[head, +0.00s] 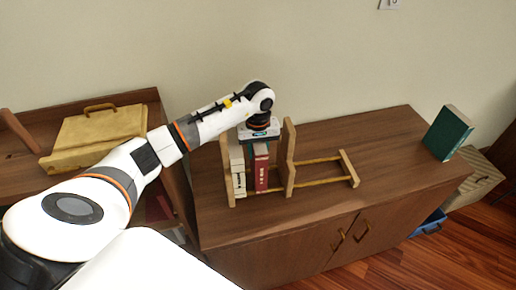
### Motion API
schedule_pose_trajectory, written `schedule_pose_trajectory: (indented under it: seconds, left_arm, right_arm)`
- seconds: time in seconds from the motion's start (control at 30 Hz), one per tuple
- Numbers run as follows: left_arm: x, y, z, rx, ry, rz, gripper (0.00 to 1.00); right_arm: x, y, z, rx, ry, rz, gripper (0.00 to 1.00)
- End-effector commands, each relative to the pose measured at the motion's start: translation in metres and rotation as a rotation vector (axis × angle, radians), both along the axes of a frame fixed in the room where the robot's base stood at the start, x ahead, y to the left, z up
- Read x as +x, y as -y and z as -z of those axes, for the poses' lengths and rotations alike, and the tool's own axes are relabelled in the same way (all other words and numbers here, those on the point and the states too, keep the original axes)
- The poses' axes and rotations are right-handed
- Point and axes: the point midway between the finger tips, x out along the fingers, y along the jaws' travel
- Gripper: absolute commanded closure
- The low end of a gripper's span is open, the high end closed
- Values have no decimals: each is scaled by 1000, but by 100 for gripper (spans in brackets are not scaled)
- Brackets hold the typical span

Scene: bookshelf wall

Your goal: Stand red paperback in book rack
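The wooden book rack (288,172) stands on the brown cabinet, with upright end boards and two rails running right to a low end bar. The red paperback (262,173) stands upright in the rack, spine facing me, between a cream book (238,172) on its left and the taller wooden board on its right. My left gripper (260,146) reaches in from the left and points down directly over the red paperback. Its fingers are hidden, so I cannot tell whether they touch or hold the book. My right gripper is not in view.
A green book (447,134) stands at the cabinet top's right end. The cabinet top (375,140) between rack and green book is clear. A wooden box with a handle (95,135) sits on the left shelf. A wooden crate (474,181) and blue bin (429,224) are at the right.

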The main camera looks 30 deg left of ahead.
Motion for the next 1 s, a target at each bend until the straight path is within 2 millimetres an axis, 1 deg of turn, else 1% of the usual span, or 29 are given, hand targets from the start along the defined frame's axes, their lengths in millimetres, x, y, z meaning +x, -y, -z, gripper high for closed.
schedule_pose_trajectory:
  seconds: [0.17,0.2,0.27,0.3,0.33,0.57,0.7,0.73,0.87,1.0]
  left_arm:
    - [1,0,2,0,3,0,100]
    - [0,0,3,1,-1,0,66]
    - [0,0,2,1,-1,0,56]
    - [0,0,2,1,-1,0,49]
    - [0,0,2,1,-1,0,46]
    - [0,0,2,1,-1,0,46]
    - [0,0,-3,-1,-1,0,46]
    - [1,0,-4,1,2,0,46]
    - [1,-1,-25,3,6,1,46]
    - [2,-1,-56,3,7,1,46]
  right_arm:
    - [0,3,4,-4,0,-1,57]
    - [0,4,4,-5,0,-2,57]
    - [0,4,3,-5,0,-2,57]
    - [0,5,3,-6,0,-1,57]
    - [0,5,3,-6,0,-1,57]
    - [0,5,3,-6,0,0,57]
    - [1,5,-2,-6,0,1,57]
    - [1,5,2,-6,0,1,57]
    - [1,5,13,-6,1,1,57]
    - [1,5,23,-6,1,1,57]
